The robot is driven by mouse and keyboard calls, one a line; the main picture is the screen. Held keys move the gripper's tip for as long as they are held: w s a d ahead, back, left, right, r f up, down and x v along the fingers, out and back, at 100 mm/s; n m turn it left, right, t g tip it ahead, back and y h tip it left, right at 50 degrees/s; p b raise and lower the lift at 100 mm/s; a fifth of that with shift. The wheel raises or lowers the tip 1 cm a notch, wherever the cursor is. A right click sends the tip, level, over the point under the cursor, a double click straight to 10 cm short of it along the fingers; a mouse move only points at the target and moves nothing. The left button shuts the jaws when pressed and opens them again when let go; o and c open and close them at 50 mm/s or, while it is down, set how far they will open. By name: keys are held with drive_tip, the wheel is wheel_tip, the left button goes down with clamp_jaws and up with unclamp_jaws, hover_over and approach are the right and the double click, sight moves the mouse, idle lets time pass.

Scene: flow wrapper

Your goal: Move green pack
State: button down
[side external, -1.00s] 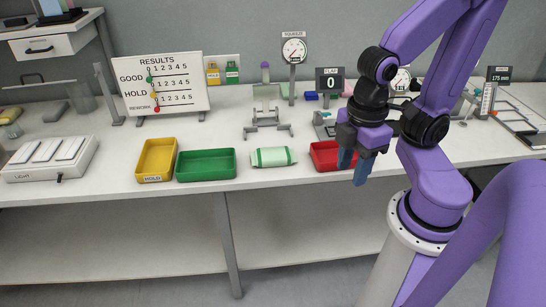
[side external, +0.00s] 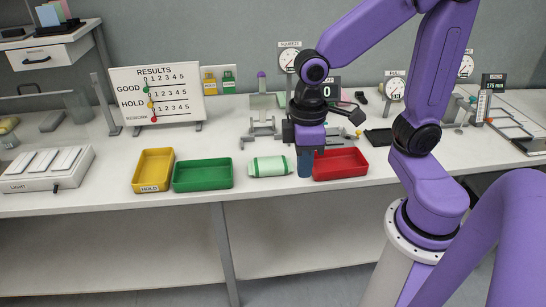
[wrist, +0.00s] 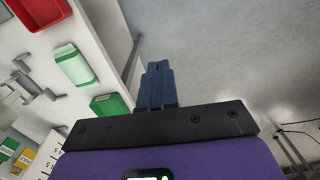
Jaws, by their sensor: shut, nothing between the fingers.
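The green pack (side external: 270,166) is a pale green and white wrapped packet lying on the white table, between the green tray (side external: 203,176) and the red tray (side external: 341,164). My gripper (side external: 304,172) is shut and empty, pointing down at the front of the table, just right of the pack and beside the red tray's left end. In the wrist view the pack (wrist: 78,68) lies to the left of my shut blue fingers (wrist: 157,70), apart from them.
A yellow tray (side external: 153,170) labelled HOLD stands left of the green tray. A results board (side external: 156,95), a grey stand (side external: 262,125) and gauges are behind. A light box (side external: 45,168) is at the far left. The table's front edge runs close by the trays.

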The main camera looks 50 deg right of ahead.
drive_tip(key=w+d+f+m, duration=0.15)
drive_tip(key=w+m, duration=0.25)
drive_tip(key=w, duration=0.6)
drive_tip(key=m+g, duration=0.1)
drive_tip(key=m, duration=0.8)
approach(274, 165)
drive_tip(key=shift+y, duration=0.4)
drive_tip(key=w, duration=0.1)
drive_tip(key=w+a, duration=0.1)
drive_tip(key=w, duration=0.2)
drive_tip(key=shift+w+a, duration=0.25)
drive_tip(key=shift+w, duration=0.15)
drive_tip(key=w+d+f+m, duration=0.1)
drive_tip(key=d+f, duration=0.1)
drive_tip(key=d, duration=0.1)
drive_tip(key=w+d+f+m, duration=0.1)
drive_tip(key=d, duration=0.2)
drive_tip(key=w+d+f+m, duration=0.1)
drive_tip(key=d+f+m, duration=0.1)
drive_tip(key=d, duration=0.2)
drive_tip(key=shift+f+y, duration=0.3)
drive_tip(key=shift+f, duration=0.05)
drive_tip(key=s+a, duration=0.2)
drive_tip(key=s, duration=0.1)
drive_tip(key=s+a, duration=0.2)
drive_tip(key=a, duration=0.1)
drive_tip(key=s+a, duration=0.3)
drive_tip(key=shift+s+a+f, duration=0.15)
drive_tip(key=shift+s+f, duration=0.15)
drive_tip(key=shift+f, duration=0.55)
